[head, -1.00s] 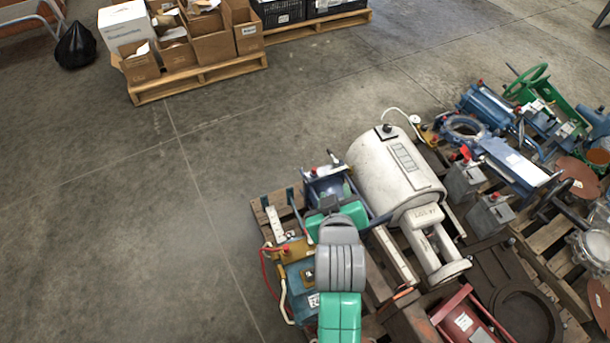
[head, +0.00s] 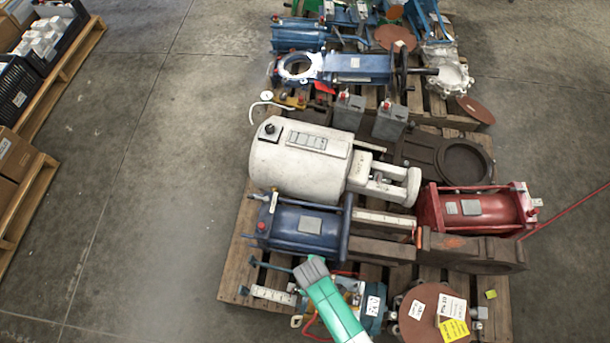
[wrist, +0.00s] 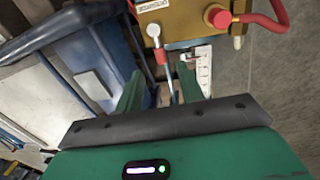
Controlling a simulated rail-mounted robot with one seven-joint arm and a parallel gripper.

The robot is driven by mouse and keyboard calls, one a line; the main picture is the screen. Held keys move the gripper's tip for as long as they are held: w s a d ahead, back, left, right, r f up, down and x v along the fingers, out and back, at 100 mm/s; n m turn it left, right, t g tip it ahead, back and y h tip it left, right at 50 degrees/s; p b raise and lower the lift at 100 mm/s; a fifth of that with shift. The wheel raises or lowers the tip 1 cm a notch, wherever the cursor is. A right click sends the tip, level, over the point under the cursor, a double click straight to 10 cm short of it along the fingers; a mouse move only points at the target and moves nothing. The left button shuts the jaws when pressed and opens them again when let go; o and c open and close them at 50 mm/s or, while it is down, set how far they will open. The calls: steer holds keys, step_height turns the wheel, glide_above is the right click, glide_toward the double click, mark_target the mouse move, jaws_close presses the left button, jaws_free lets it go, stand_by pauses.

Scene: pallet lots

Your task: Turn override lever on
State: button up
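In the wrist view, a brass-coloured box (wrist: 175,22) with a small printed plate is at the top. A thin metal lever (wrist: 143,42) with a red part (wrist: 160,56) hangs from the box's lower left side, toward the gap between my fingers. My gripper (wrist: 158,80) has its two green fingers apart, one each side of the gap, with nothing clamped. I cannot tell whether the lever's end reaches between the fingertips. In the head view, my arm covers the gripper, and the lever cannot be made out.
A red fitting with a red hose (wrist: 262,25) is right of the lever. A dark blue cylinder unit (head: 300,228) stands beside my arm, with a white cylinder (head: 300,165) behind it. The pallet (head: 232,280) is crowded; open floor (head: 150,200) lies to its left.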

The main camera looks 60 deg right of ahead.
steer(key=f+b, duration=0.1)
steer(key=f, duration=0.1)
steer(key=f+b, duration=0.1)
steer(key=f, duration=0.1)
steer(key=f+b, duration=0.1)
steer(key=f, duration=0.1)
steer(key=shift+w+d+f+b, duration=0.3)
steer(key=shift+d+f+b, duration=0.05)
steer(key=shift+f+b, duration=0.05)
jaws_close()
